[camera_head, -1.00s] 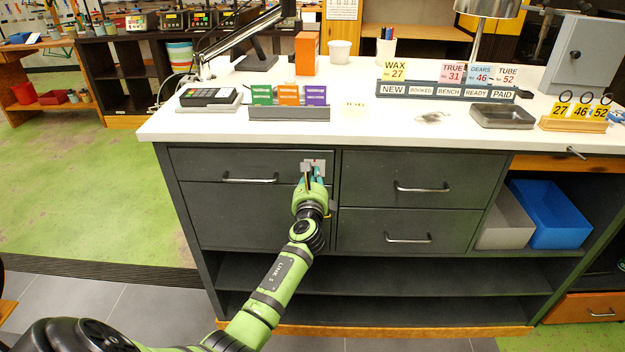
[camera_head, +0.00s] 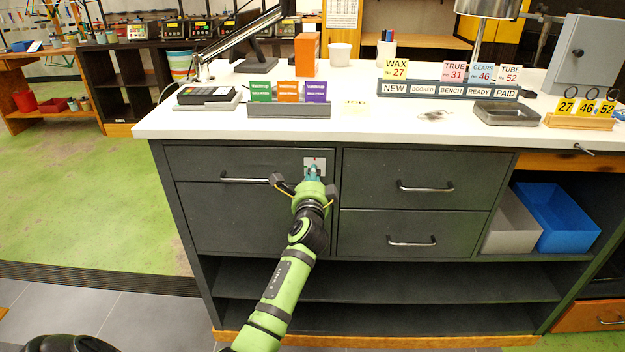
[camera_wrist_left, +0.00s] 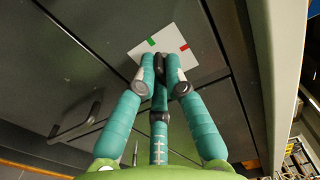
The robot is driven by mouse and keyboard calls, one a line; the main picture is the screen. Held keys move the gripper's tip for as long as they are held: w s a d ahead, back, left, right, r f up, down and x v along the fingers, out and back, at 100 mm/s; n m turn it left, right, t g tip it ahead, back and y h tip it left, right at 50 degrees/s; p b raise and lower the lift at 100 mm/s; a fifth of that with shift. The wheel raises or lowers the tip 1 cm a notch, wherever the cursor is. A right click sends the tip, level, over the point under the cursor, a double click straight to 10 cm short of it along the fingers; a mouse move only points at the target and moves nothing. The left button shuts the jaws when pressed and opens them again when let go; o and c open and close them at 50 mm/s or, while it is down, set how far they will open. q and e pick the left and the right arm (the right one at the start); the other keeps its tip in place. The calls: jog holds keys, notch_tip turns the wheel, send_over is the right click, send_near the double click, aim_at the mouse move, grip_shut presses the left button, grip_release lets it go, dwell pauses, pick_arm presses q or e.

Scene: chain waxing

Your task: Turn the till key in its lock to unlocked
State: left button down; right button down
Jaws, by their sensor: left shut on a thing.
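The lock plate (camera_head: 315,159) is a pale square at the top right of the upper left drawer front (camera_head: 240,162). In the left wrist view the lock plate (camera_wrist_left: 178,48) shows a green mark on its left part and a red mark to the right. My left gripper (camera_head: 313,171) reaches up to the plate. In the wrist view its teal fingers (camera_wrist_left: 160,66) close together in front of the plate, shut on the till key. The key is mostly hidden by the dark fingertips, so its angle cannot be read. My right gripper is not in view.
Drawer handles stick out at the left (camera_head: 245,180) and right (camera_head: 425,188) of the dark counter. The white countertop (camera_head: 390,120) above carries a card terminal (camera_head: 206,95), a packet rack (camera_head: 289,110) and a label rail (camera_head: 450,91). Open shelves lie below.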

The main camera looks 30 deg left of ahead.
pick_arm(q)
jog(key=shift+f+n, duration=0.1)
jog(key=shift+n, duration=0.5)
jog(key=c, duration=1.3)
grip_release()
jog(key=v, duration=1.2)
